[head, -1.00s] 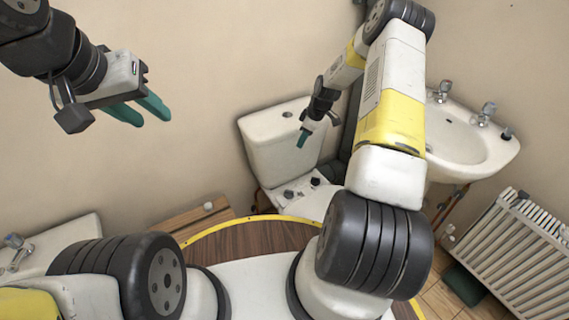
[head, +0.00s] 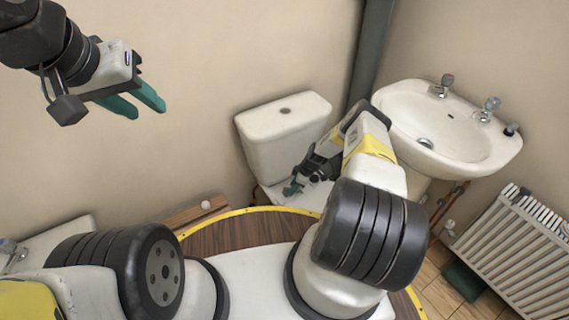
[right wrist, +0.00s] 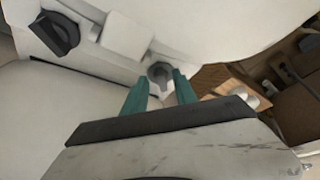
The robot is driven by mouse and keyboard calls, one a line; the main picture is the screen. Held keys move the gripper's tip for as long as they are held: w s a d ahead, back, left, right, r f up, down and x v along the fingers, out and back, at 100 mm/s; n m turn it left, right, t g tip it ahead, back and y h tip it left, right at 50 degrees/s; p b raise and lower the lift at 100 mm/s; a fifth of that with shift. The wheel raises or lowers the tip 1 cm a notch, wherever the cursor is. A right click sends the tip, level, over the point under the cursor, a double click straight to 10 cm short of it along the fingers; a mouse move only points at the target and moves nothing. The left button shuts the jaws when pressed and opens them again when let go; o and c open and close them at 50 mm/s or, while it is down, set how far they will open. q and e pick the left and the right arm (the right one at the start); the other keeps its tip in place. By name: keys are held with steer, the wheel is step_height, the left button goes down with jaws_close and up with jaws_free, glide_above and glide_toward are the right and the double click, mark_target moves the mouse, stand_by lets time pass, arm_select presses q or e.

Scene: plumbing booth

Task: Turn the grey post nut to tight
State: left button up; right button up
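The grey post nut (right wrist: 159,70) shows in the right wrist view, on the white toilet (head: 285,140) behind the seat. It sits between and just beyond the teal fingertips of my right gripper (right wrist: 160,80), which are spread apart. I cannot tell whether a finger touches it. In the head view my right gripper (head: 292,188) is low in front of the cistern, and the nut is hidden or too small to make out. My left gripper (head: 137,105) is raised at the upper left, its teal fingers apart and empty.
A black knob (right wrist: 55,33) is at the upper left of the right wrist view. A washbasin (head: 450,140) is right of the toilet, with a radiator (head: 515,255) below it. A wooden box (head: 195,213) lies left of the toilet.

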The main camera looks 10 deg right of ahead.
steer(key=shift+w+a+f, duration=0.1)
steer(key=shift+a+f, duration=0.15)
steer(key=shift+f, duration=0.45)
jaws_close()
